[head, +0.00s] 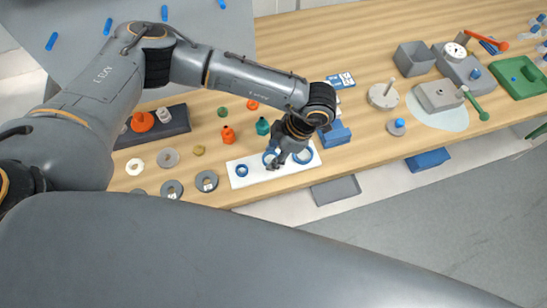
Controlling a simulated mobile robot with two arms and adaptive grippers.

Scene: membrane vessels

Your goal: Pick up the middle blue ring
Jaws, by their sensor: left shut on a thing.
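A white strip (258,181) lies along the front edge of the wooden bench, with blue rings on it. The left gripper is shut on this ring; I cannot tell whether the ring is clear of the strip. My right gripper is not in view.
Grey washers (206,181) lie left of the strip. A blue block (336,134) sits close right of the gripper. Grey apparatus (438,95) and a green tray (519,77) stand farther right.

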